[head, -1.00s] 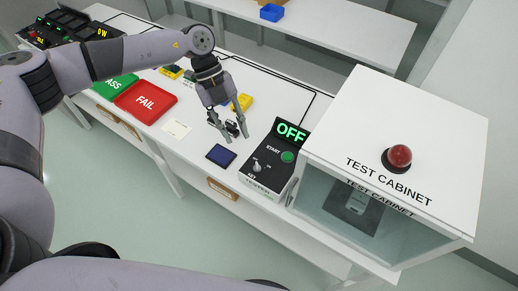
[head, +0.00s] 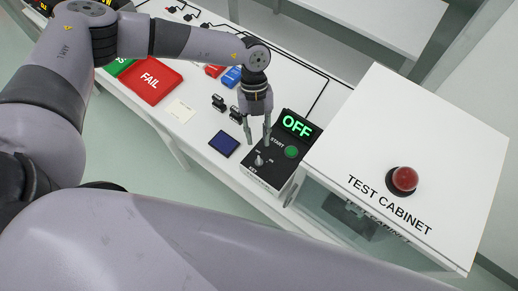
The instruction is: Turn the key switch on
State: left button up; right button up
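The key switch (head: 259,161) is a small light knob on the black tester box (head: 290,158), near its front left corner above the "KEY" label. The box's display (head: 297,124) reads "OFF" in green, and a green START button (head: 291,152) is beside the key. My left gripper (head: 257,141) points down just behind the key, over the box's left part. Its two fingers are apart with nothing between them. Contact with the box cannot be made out. My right gripper is not in view.
The white test cabinet (head: 430,130) with a red dome button (head: 403,180) stands right of the box. A dark blue square (head: 223,144), two small black parts (head: 226,108), a pale card (head: 181,111) and the red FAIL tray (head: 151,81) lie to the left.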

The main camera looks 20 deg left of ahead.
aim_at(259, 158)
pick_arm(q)
jog(key=p+x, duration=0.1)
jog(key=x, duration=0.5)
jog(key=shift+s, duration=0.1)
jog(key=shift+s+f+p, duration=0.15)
jog(key=shift+f+p, duration=0.15)
jog(key=shift+f, duration=0.05)
jog(key=shift+d+f, duration=0.1)
jog(key=shift+f, duration=0.25)
grip_shut()
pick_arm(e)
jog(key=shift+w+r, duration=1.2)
